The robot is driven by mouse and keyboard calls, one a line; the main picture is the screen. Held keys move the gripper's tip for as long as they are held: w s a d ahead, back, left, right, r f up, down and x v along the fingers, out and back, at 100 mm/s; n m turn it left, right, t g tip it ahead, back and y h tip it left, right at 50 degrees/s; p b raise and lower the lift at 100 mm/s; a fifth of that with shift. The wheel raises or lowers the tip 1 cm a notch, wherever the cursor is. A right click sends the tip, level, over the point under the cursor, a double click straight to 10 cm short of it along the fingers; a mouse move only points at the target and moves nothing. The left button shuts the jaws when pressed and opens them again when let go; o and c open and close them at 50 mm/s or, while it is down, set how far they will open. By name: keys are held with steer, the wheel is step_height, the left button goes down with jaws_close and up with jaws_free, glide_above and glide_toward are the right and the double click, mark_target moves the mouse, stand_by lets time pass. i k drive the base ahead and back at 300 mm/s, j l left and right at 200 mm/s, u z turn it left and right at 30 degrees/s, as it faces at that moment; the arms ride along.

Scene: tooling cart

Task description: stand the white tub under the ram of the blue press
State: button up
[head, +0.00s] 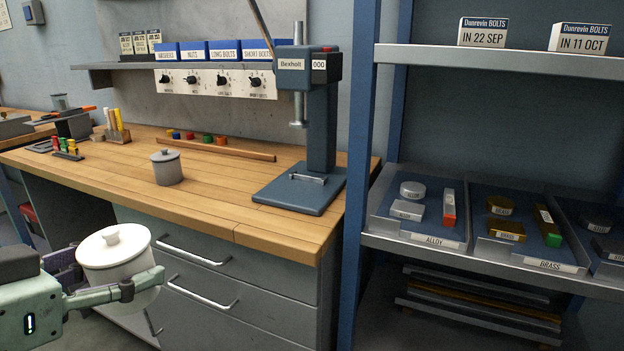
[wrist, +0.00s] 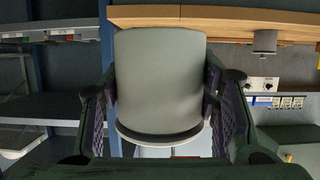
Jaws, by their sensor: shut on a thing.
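The white tub (head: 114,264), with a knobbed lid, is held upright in my gripper (head: 128,284) at the lower left of the head view. It is in front of the bench drawers, below the bench-top level in the picture. In the wrist view the tub (wrist: 160,85) fills the middle between both finger pads of my gripper (wrist: 162,108). The blue press (head: 322,130) stands at the right end of the bench, its ram (head: 298,108) raised above its base plate (head: 300,192). A small metal bar lies on the base plate. The tub is well apart from the press.
A grey lidded tub (head: 167,168) stands on the wooden bench top (head: 215,185), left of the press. A wooden strip (head: 215,149) with coloured pieces lies behind it. A blue-framed shelf (head: 470,60) with trays stands right. The bench front between grey tub and press is clear.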

mark_target(302, 187)
steer(key=i+l, duration=0.25)
steer(key=i, duration=0.2)
steer(key=i+l, duration=0.25)
steer(key=i, duration=0.2)
